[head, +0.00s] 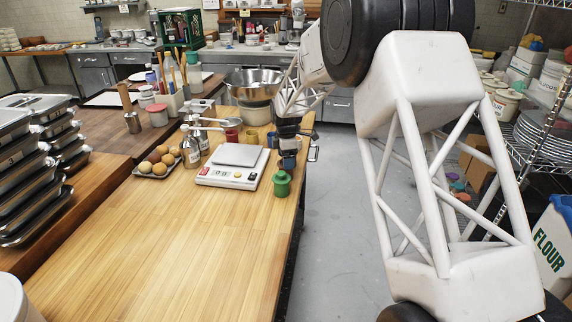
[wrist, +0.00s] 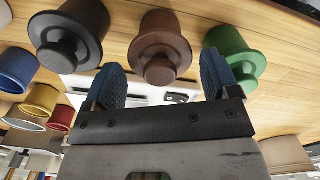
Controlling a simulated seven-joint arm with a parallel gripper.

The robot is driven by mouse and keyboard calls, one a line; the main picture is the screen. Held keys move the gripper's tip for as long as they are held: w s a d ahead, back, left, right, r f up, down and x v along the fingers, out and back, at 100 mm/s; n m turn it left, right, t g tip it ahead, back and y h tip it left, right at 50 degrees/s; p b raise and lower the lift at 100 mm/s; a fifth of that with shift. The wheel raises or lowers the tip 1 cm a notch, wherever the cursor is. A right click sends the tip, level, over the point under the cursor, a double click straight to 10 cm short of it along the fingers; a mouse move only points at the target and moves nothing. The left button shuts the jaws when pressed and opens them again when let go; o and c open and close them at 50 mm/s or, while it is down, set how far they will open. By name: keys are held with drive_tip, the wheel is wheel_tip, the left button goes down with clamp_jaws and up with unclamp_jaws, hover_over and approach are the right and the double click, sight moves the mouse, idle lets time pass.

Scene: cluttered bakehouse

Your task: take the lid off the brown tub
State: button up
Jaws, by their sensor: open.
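A brown tub (wrist: 163,22) with a matching brown knobbed lid (wrist: 160,58) shows at the top middle of the wrist view. My gripper (wrist: 161,62) is open, its two blue-padded fingers on either side of that lid in the picture. Gaps show on both sides, and I cannot tell whether the fingertips are down at lid height. Left of it stands another brownish tub (wrist: 88,12) with a black lid (wrist: 66,45). In the head view my gripper (head: 288,163) is over the table's right edge, just behind the green tub, and largely hides the brown tubs.
A green lidded tub (head: 281,184) stands close by; in the wrist view it (wrist: 230,42) is beside the right finger. A kitchen scale (head: 234,166) is to the left. Yellow (wrist: 40,100), blue (wrist: 16,70) and red (wrist: 61,118) tubs stand nearby. The front tabletop (head: 170,245) is clear.

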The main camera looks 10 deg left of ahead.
drive_tip(key=shift+f, duration=0.45)
drive_tip(key=c, duration=0.7)
